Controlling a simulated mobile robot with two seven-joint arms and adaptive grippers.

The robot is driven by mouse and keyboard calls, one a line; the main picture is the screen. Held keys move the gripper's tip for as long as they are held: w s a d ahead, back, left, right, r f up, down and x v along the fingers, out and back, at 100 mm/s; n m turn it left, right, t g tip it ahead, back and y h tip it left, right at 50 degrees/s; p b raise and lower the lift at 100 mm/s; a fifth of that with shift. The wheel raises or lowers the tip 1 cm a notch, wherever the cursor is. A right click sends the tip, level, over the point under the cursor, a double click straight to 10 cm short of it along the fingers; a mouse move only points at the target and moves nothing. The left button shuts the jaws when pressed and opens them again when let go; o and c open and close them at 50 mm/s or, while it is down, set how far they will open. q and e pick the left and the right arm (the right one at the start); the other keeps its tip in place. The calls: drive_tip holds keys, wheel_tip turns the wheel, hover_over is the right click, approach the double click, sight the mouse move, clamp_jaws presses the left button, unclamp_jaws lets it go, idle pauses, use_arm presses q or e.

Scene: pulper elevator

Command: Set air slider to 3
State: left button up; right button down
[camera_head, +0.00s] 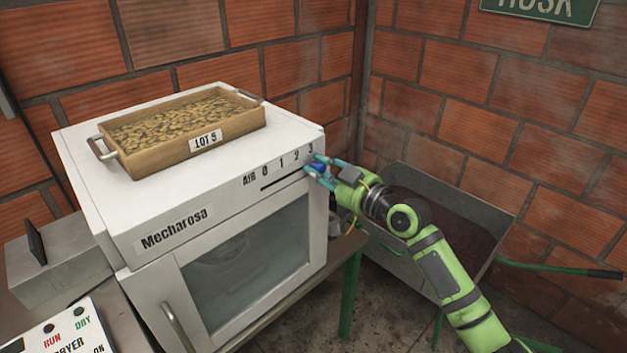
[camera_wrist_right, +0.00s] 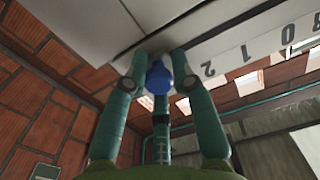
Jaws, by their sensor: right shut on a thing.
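The white Mecharosa machine (camera_head: 240,210) has an AIR scale (camera_head: 282,164) marked 0 to 3 along its upper front edge, above a dark slot. The blue slider knob (camera_head: 318,168) is at the right end of the scale, by the 3. My right gripper (camera_head: 314,166) is around the knob, with its teal fingers shut on it. In the right wrist view the blue knob (camera_wrist_right: 158,77) sits between the fingertips of my right gripper (camera_wrist_right: 154,72). The fingers partly hide the knob and slot end in the head view. My left gripper is not in view.
A tray of beans labelled LOT 5 (camera_head: 188,148) stands on top of the machine. A grey wheelbarrow (camera_head: 470,190) with green handles is at the right, beneath my right arm. Brick walls close off the corner behind. A control box (camera_head: 75,335) is at lower left.

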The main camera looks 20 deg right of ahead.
drive_tip(key=shift+d+r, duration=0.3)
drive_tip(key=shift+r, duration=0.25)
drive_tip(key=c, duration=1.1)
unclamp_jaws()
drive_tip(key=shift+w, duration=0.1)
drive_tip(key=shift+o, duration=0.2)
drive_tip(key=shift+f, duration=0.3)
drive_tip(key=shift+s, duration=0.2)
drive_tip(key=v, duration=1.1)
drive_tip(key=shift+s+d, duration=0.2)
drive_tip(key=shift+s, duration=0.1)
